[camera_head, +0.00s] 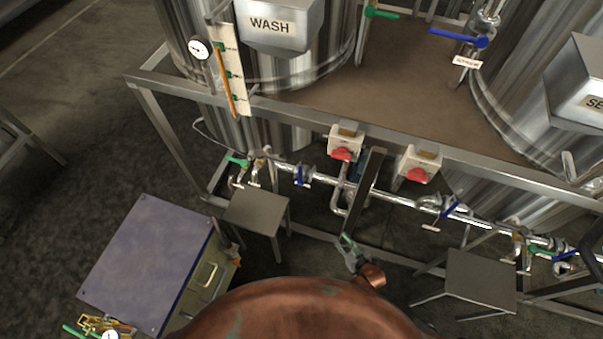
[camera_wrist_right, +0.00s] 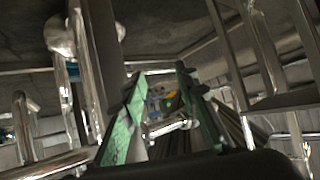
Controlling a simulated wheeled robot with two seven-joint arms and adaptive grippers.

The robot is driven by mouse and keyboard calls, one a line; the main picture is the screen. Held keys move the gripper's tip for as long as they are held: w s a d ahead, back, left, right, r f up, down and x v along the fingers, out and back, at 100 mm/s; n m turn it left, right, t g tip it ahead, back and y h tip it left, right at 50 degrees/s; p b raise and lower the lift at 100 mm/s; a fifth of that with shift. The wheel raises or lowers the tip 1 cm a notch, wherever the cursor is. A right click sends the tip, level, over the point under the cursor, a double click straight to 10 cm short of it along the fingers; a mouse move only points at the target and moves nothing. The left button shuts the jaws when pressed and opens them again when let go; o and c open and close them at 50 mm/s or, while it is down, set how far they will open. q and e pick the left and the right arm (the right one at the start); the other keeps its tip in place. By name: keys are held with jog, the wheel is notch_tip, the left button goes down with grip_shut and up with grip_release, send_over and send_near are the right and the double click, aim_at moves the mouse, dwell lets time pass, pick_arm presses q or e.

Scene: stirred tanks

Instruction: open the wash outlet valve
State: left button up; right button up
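The wash tank stands at the upper left in the head view, marked by a WASH label (camera_head: 268,25). Below it runs a steel pipe with a blue-handled valve (camera_head: 301,175) and a green-handled valve (camera_head: 238,161). I cannot tell which of these is the wash outlet valve. My right gripper (camera_head: 347,241) is below and to the right of both valves, apart from them. In the right wrist view its green-tipped fingers (camera_wrist_right: 160,85) are spread, with nothing visibly held between them. My left gripper is not in view.
Two red switches (camera_head: 342,154) (camera_head: 417,175) sit on the frame above the pipe. A dark upright post (camera_head: 366,190) stands just above my right gripper. Small steel stools (camera_head: 257,210) (camera_head: 480,280) stand below the pipe. A flat-topped cart (camera_head: 145,262) is at the lower left.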

jog(key=w+a+r+n+t+y+b, duration=0.1)
jog(key=w+a+r+y, duration=0.1)
jog(key=w+a+r, duration=0.3)
jog(key=w+a+r+n+t+y+b, duration=0.15)
jog(key=w+a+r, duration=0.25)
jog(key=w, duration=0.4)
pick_arm(q)
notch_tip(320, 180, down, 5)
jog(key=b, duration=0.2)
pick_arm(e)
jog(key=t+y, duration=0.2)
jog(key=y, duration=0.1)
send_near(301, 173)
jog(key=shift+g+h, duration=0.25)
jog(key=x, duration=0.4)
jog(key=shift+w+r, duration=0.1)
jog(key=b+x, duration=0.2)
jog(key=x, duration=0.3)
jog(key=shift+w+a, duration=0.15)
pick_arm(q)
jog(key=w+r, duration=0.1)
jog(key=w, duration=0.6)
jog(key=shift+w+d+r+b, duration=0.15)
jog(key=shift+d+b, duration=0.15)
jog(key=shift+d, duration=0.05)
pick_arm(e)
jog(key=shift+w+a, duration=0.35)
jog(key=shift+w, duration=0.15)
jog(key=shift+c, duration=0.7)
grip_shut()
